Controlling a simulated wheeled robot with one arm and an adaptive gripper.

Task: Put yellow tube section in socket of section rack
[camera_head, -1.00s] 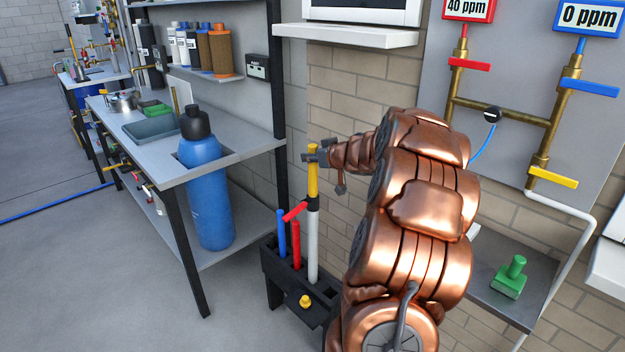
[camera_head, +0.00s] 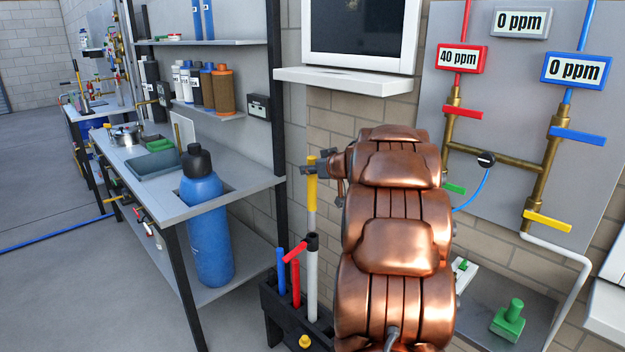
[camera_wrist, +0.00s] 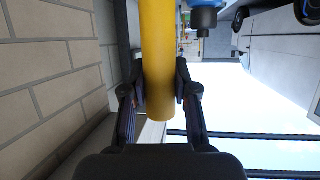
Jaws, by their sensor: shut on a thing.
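The yellow tube section (camera_head: 312,188) stands upright in my gripper (camera_head: 318,168). In the wrist view the yellow tube (camera_wrist: 158,60) lies between the two fingers of my gripper (camera_wrist: 160,88), which are closed against its sides. A black rack (camera_head: 272,322) holds the white tube, a blue tube and a red tube; no other section rack is clearly identifiable.
A workbench (camera_head: 235,196) with a large blue bottle (camera_head: 208,225) stands left of the rack. A brick wall and a white ledge (camera_head: 345,82) are close behind the tube. The gas panel with valves (camera_head: 540,145) is at right. Open floor lies at left.

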